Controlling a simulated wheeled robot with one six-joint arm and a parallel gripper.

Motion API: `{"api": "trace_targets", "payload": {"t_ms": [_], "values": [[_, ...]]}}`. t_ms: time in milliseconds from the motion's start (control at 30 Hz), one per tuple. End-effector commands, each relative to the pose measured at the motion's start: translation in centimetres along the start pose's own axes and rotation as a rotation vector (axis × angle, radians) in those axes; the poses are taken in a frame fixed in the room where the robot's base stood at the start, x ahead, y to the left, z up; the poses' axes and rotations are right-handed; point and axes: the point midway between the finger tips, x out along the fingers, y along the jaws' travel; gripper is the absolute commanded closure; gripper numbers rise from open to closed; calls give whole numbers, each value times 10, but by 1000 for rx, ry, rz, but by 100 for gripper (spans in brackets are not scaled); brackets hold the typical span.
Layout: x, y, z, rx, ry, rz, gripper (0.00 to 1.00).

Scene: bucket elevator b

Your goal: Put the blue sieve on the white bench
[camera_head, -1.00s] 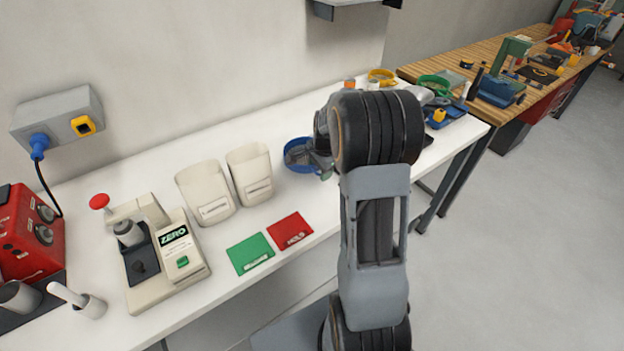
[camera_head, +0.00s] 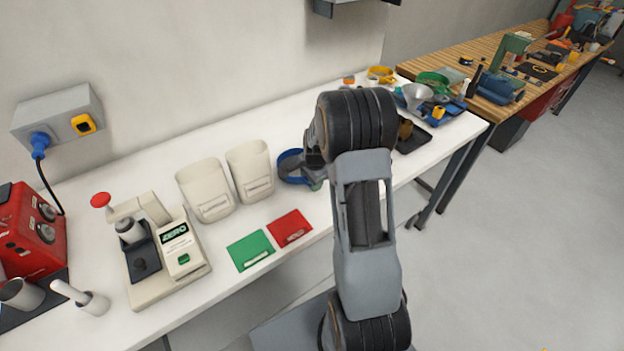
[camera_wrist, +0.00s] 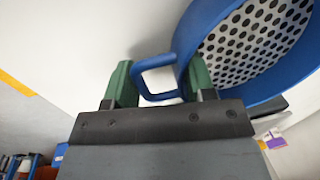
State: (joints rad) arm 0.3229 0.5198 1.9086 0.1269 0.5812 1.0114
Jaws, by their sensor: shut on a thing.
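The blue sieve (camera_head: 284,172) appears over the white bench (camera_head: 298,122), just right of two cream containers and partly hidden by my arm. In the wrist view the sieve (camera_wrist: 250,45) shows a blue rim, a perforated metal plate and a looped blue handle. My gripper (camera_wrist: 158,80) has its two green fingers on either side of that handle and is shut on it. In the head view my gripper (camera_head: 316,172) is mostly hidden behind my wrist. I cannot tell whether the sieve touches the bench top.
Two cream containers (camera_head: 228,183) stand close to the sieve's left. Green (camera_head: 251,250) and red (camera_head: 290,228) cards lie in front. A beige scale device (camera_head: 165,245) is further left. A metal funnel (camera_head: 416,95) and a dark tray (camera_head: 411,138) are to the right.

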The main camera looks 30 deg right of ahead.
Motion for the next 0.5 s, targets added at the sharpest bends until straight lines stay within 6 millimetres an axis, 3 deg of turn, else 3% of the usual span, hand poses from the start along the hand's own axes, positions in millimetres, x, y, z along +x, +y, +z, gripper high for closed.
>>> {"api": "trace_targets", "payload": {"t_ms": [133,167,400,500], "values": [[5,0,0,0,0,-1,84],[3,0,0,0,0,0,47],[3,0,0,0,0,0,24],[3,0,0,0,0,0,24]]}}
